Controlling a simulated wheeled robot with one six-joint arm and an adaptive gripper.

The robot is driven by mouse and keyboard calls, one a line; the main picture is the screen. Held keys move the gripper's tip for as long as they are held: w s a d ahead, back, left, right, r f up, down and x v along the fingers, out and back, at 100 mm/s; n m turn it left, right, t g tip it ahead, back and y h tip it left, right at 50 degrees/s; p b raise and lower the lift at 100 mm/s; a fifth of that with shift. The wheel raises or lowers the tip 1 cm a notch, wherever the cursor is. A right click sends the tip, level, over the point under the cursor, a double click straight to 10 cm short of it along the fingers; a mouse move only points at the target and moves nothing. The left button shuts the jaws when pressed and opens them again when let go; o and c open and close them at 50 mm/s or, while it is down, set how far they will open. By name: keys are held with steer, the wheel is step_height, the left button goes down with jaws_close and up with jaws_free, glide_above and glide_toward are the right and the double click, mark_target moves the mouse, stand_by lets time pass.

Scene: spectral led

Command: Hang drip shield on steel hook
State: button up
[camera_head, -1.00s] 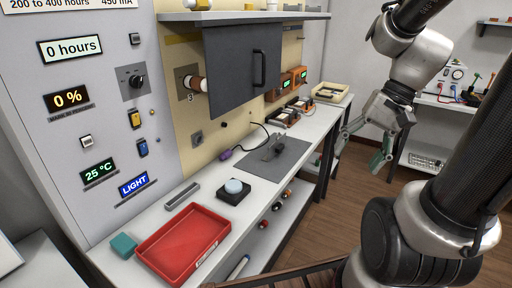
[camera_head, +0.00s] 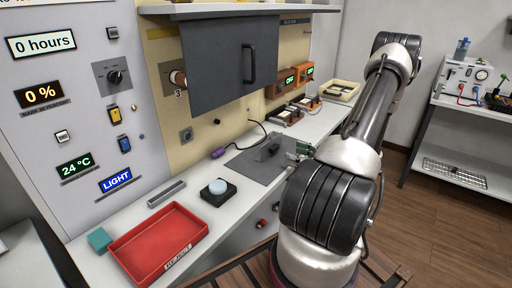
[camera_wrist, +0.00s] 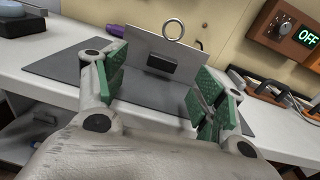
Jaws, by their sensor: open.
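I take the drip shield to be the thin grey plate with a metal ring on top and a black block on its face (camera_wrist: 183,46). It stands on the dark mat in the wrist view. In the head view it shows as a small dark shape on the mat (camera_head: 268,151). My gripper (camera_wrist: 160,72) is open, its green-padded fingers to either side of the black block and nearer the camera. No contact is visible. In the head view my gripper (camera_head: 297,152) is partly hidden behind my arm, at the mat's right side. I cannot make out a steel hook.
A large dark panel with a handle (camera_head: 215,70) hangs over the bench's back wall. A red tray (camera_head: 160,240), a round-topped button box (camera_head: 217,190) and a grey bar (camera_head: 166,194) lie on the bench left of the mat (camera_head: 245,164). Orange-boxed displays (camera_head: 284,82) stand behind.

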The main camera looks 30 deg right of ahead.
mark_target(277, 147)
steer(key=shift+w+d+f+m+t+h, duration=0.15)
steer(key=shift+w+d+f+m+h, duration=0.1)
steer(key=shift+f, duration=0.1)
steer(key=shift+w+d+f+m+t+h, duration=0.1)
steer(key=shift+d+f+m+t+h, duration=0.05)
steer(key=shift+f+m, duration=0.15)
steer(key=x, duration=0.7)
steer(key=shift+w+a+r, duration=0.1)
steer(key=shift+a+r, duration=0.15)
steer(key=shift+a, duration=0.1)
steer(key=shift+c, duration=0.4)
steer(key=c, duration=1.1)
steer(key=shift+r, duration=0.1)
step_height(277, 147, up, 10)
steer(key=shift+f, duration=0.1)
